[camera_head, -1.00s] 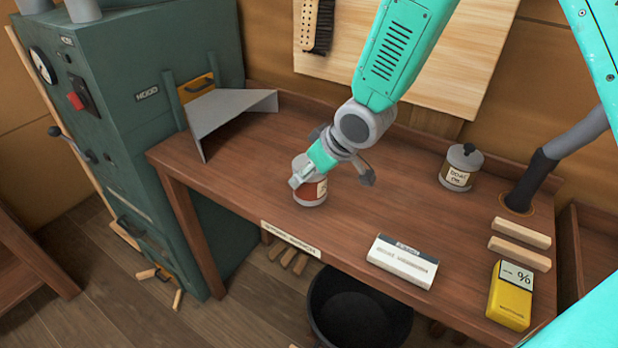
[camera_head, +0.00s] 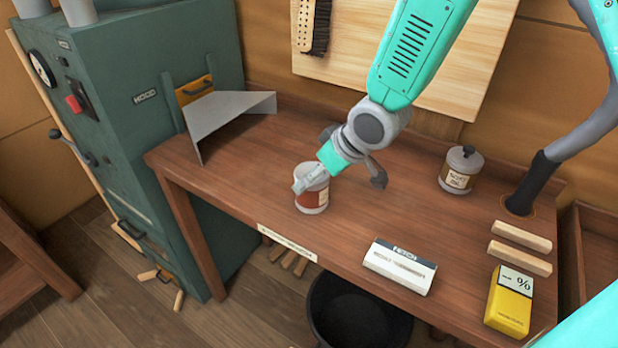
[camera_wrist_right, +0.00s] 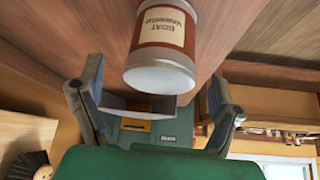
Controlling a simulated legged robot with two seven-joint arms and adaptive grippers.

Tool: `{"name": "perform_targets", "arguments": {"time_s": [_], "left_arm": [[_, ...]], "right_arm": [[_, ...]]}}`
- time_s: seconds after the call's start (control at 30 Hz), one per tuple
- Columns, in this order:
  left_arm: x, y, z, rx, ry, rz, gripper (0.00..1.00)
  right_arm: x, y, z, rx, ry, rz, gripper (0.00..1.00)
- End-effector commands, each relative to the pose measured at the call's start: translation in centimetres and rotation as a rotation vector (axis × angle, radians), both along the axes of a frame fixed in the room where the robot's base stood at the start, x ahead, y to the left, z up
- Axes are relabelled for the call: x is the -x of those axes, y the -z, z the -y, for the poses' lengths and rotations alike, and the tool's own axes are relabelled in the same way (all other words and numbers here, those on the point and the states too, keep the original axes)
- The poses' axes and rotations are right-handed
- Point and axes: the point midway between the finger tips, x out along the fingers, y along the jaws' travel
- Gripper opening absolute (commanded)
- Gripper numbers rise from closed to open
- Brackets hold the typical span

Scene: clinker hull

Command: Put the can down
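The varnish can (camera_head: 313,198), grey with a red band and a cream label, stands upright on the wooden bench (camera_head: 235,165), near its front edge. My right gripper (camera_head: 342,168) is just above and to the right of it, with one finger overlapping the can's upper part in the head view. In the right wrist view, the can (camera_wrist_right: 163,45) appears upside down at the top centre, beyond the spread fingers of my open right gripper (camera_wrist_right: 155,105). The fingers look clear of it. My left gripper is not in view.
A lidded pot (camera_head: 461,170) stands at the back right. A white box (camera_head: 399,266), two wooden blocks (camera_head: 521,247) and a yellow meter (camera_head: 509,300) lie along the right. A grey sheet-metal piece (camera_head: 225,118) is at the back left. A black bucket (camera_head: 358,312) is below.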

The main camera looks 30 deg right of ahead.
Motion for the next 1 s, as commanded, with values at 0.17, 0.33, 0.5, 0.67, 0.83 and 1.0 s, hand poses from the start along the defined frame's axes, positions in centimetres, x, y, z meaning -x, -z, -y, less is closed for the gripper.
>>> {"name": "perform_targets", "arguments": {"time_s": [0.17, 0.33, 0.5, 0.67, 0.83, 1.0], "left_arm": [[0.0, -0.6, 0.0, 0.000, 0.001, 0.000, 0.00], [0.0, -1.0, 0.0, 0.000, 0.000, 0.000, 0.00], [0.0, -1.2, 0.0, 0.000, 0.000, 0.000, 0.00], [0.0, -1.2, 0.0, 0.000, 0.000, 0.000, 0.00], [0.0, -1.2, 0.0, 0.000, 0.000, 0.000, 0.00], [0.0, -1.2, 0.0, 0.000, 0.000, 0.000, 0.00]], "right_arm": [[2.0, -3.8, 0.5, 0.002, 0.001, 0.003, 0.86], [3.4, -6.2, 0.7, 0.006, 0.000, 0.002, 0.86], [4.1, -7.2, 1.1, 0.004, 0.000, -0.001, 0.86], [4.2, -7.3, 1.3, 0.003, 0.000, -0.001, 0.86], [4.2, -7.2, 1.4, 0.001, 0.001, -0.001, 0.86], [4.2, -7.2, 1.3, 0.003, -0.001, -0.001, 0.86]]}}
